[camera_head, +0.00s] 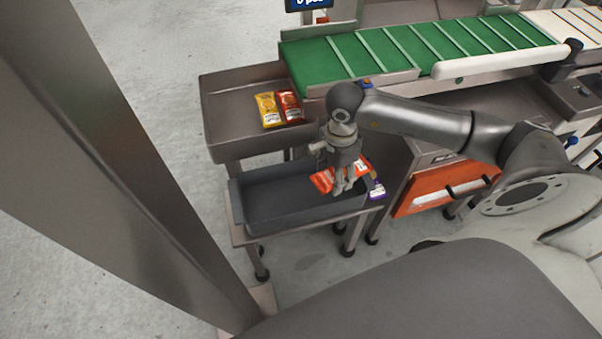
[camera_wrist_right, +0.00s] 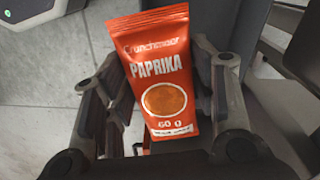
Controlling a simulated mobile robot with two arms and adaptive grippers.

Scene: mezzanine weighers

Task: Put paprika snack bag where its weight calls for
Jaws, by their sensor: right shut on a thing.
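The paprika snack bag (camera_wrist_right: 162,75) is orange-red with white "PAPRIKA" lettering and a round picture. In the right wrist view it sits between the fingers of my right gripper (camera_wrist_right: 165,140), which is shut on it. In the head view the bag (camera_head: 322,180) shows partly behind my right gripper (camera_head: 345,188), over the right end of a dark grey crate (camera_head: 250,222). I cannot tell its exact height above the crate. My left gripper is not in view.
A steel tray (camera_head: 225,110) behind the crate holds a yellow bag (camera_head: 267,109) and a red bag (camera_head: 290,105). A green conveyor belt (camera_head: 400,46) runs at the back. A purple and white item (camera_head: 377,190) is at the crate's right end.

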